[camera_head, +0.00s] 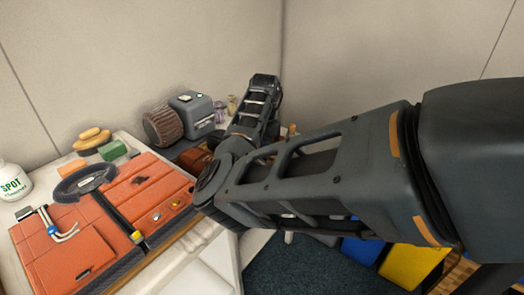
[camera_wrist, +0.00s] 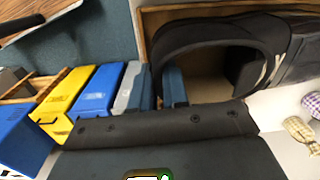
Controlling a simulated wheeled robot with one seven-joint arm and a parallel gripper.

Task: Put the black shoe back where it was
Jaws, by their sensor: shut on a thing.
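In the wrist view the black shoe (camera_wrist: 262,28) is close up, with its dark oval opening and a pale inside. My gripper (camera_wrist: 208,84) is at the near edge of this opening and shut on the shoe. The shoe hides most of the grip. A wooden edge (camera_wrist: 142,25) shows behind the shoe; I cannot tell whether they touch. In the head view my arm hides the gripper, and I cannot make out the shoe.
A yellow bin (camera_wrist: 68,97), a blue bin (camera_wrist: 98,88) and a grey bin (camera_wrist: 132,90) stand in a row. Checked items (camera_wrist: 300,130) lie on a white surface. An orange toolbox (camera_head: 75,250), a white bottle (camera_head: 13,182) and a grey device (camera_head: 193,108) are on the counter.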

